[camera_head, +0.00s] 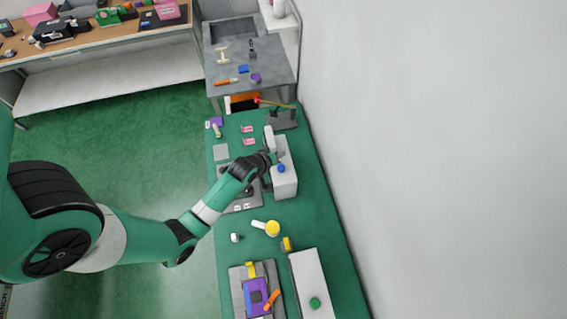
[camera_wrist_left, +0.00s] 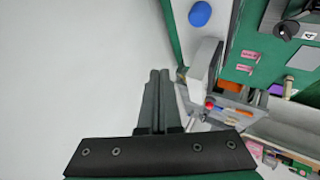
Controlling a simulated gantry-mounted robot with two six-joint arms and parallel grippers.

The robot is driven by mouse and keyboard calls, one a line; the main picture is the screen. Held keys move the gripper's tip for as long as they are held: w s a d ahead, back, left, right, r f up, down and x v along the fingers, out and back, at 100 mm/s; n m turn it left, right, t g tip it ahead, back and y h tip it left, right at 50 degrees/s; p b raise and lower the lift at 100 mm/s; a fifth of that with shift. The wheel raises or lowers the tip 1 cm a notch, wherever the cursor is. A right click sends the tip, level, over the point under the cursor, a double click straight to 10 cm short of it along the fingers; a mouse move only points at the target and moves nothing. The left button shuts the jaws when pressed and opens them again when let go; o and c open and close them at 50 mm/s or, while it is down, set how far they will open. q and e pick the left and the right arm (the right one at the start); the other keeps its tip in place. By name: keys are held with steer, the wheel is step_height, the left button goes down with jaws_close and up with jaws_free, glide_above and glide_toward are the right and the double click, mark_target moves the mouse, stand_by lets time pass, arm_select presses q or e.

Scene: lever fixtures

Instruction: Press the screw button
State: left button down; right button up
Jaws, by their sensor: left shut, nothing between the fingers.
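A blue round button (camera_head: 281,168) sits on top of a white box (camera_head: 286,186) near the wall side of the green table. The blue button also shows at the top of the left wrist view (camera_wrist_left: 199,14). A green round button (camera_head: 315,302) is on another long white box (camera_head: 307,275) at the near end. I cannot tell from the pictures which one is the screw button. My left gripper (camera_head: 277,157) is shut and empty, just beyond the blue button and close to it. Its closed fingers show in the left wrist view (camera_wrist_left: 159,75). My right gripper is not in view.
A yellow-topped white part (camera_head: 272,228) and a purple device (camera_head: 257,297) with an orange handle lie nearer on the table. Pink blocks (camera_head: 248,142) lie left of the gripper. A grey sink table (camera_head: 273,72) stands beyond. The white wall (camera_head: 430,150) bounds the right side.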

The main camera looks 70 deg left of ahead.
arm_select(q)
steer(key=shift+a+r, duration=0.1)
steer(key=shift+a, duration=0.1)
steer(key=b, duration=0.5)
glide_above(280, 169)
step_height(280, 169, down, 8)
steer(key=shift+s+r, duration=0.1)
steer(key=shift+f, duration=0.5)
steer(key=shift+f, duration=0.1)
stand_by(1.4)
steer(key=shift+f+b, duration=0.3)
steer(key=shift+b, duration=0.15)
